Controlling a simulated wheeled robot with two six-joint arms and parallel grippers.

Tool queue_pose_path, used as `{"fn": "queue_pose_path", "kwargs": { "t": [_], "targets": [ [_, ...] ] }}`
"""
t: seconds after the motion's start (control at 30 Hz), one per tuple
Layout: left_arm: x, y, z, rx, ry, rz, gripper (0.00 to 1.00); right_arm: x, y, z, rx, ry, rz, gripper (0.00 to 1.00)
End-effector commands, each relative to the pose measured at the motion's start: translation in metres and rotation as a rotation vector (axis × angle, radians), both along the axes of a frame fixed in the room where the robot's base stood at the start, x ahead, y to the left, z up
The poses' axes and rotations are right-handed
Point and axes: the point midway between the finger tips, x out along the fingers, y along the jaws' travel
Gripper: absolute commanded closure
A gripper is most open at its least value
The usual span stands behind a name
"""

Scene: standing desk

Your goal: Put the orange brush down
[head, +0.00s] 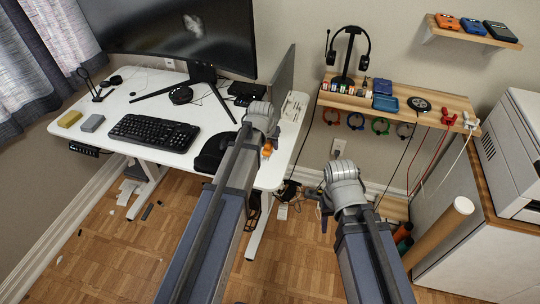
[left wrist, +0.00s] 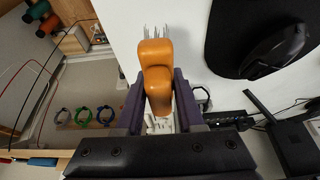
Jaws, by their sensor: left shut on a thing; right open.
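The orange brush (left wrist: 155,55) is clamped between the two purple fingers of my left gripper (left wrist: 158,88) in the left wrist view, its thin bristles pointing to the top. In the head view a bit of the orange brush (head: 267,150) shows beside my left wrist, over the right part of the white desk (head: 272,178). I cannot tell whether the brush touches the desktop. My left gripper is mostly hidden behind its arm there. My right gripper (head: 323,196) is open and empty, off the desk's right edge, below the wall shelf.
A black mouse (left wrist: 275,50) lies on a dark mat beside the brush. The keyboard (head: 153,132), monitor stand and a grey divider (head: 282,82) stand further back or left. A wooden shelf (head: 398,103) holds a headset stand and small items.

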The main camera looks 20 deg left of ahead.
Motion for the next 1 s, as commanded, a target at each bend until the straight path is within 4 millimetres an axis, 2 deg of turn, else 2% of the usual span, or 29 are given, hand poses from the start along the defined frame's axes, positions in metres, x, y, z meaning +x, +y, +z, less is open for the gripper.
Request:
{"fn": "queue_pose_path", "kwargs": {
  "t": [0.4, 0.8, 0.83, 1.0],
  "targets": [
    [0.0, 0.0, -0.039, 0.0, 0.0, 0.0, 1.0, 0.0, 0.0, -0.039, 0.0, 0.0, 0.0, 0.5],
    [0.0, 0.0, -0.041, 0.0, 0.0, 0.0, 1.0, 0.0, 0.0, -0.041, 0.0, 0.0, 0.0, 0.5],
    [0.0, 0.0, -0.04, 0.0, 0.0, 0.0, 0.62, 0.0, 0.0, -0.04, 0.0, 0.0, 0.0, 0.5],
    [0.0, 0.0, -0.039, 0.0, 0.0, 0.0, 0.43, 0.0, 0.0, -0.039, 0.0, 0.0, 0.0, 0.5]
  ]
}}
